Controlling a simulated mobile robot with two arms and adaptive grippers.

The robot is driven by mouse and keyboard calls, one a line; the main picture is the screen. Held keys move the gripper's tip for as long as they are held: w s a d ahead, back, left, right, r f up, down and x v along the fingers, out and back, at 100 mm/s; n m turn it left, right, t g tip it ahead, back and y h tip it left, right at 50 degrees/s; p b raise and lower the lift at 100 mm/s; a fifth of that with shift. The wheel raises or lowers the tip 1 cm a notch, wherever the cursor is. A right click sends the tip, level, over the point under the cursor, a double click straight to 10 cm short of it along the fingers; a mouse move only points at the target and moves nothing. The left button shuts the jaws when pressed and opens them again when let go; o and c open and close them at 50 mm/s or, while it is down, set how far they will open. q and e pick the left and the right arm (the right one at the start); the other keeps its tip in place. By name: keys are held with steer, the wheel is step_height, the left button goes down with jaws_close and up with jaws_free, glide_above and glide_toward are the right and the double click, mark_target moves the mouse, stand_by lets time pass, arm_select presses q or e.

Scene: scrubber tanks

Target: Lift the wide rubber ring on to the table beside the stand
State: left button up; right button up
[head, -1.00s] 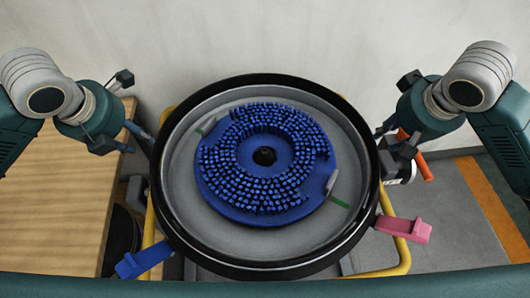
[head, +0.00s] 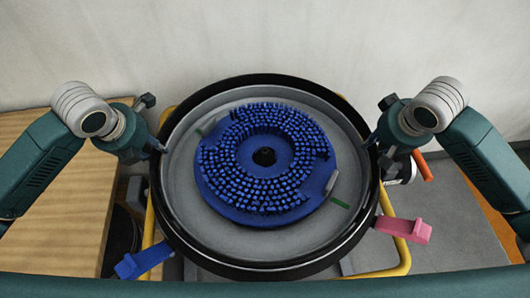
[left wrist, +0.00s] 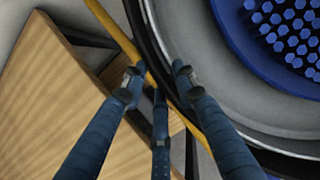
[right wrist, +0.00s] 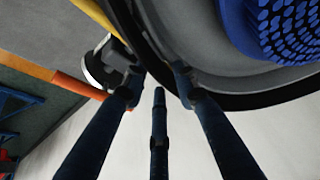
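The wide rubber ring (head: 262,79) is the black band around the rim of a round grey tank (head: 270,237). My left gripper (head: 161,147) is at the ring's left side; in the left wrist view its fingers (left wrist: 156,76) are apart, one on each side of the black band (left wrist: 146,30). My right gripper (head: 370,146) is at the ring's right side; in the right wrist view its fingers (right wrist: 156,78) are also apart with the band (right wrist: 142,38) between them. Contact cannot be told. The yellow stand (head: 150,232) shows under the tank. The wooden table (head: 50,220) is at left.
A blue bristled disc (head: 222,205) lies inside the tank. A blue lever (head: 143,261) and a pink lever (head: 403,229) stick out at the front. A wall is close behind. An orange-handled object (head: 422,166) is right of the tank. The visible tabletop is bare.

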arm_select(q)
jaws_close()
arm_select(e)
jaws_close()
arm_select(q)
steer(key=shift+w+r, duration=0.1)
steer(key=shift+r, duration=0.1)
arm_select(e)
steer(key=shift+w+r, duration=0.1)
steer(key=shift+r, duration=0.05)
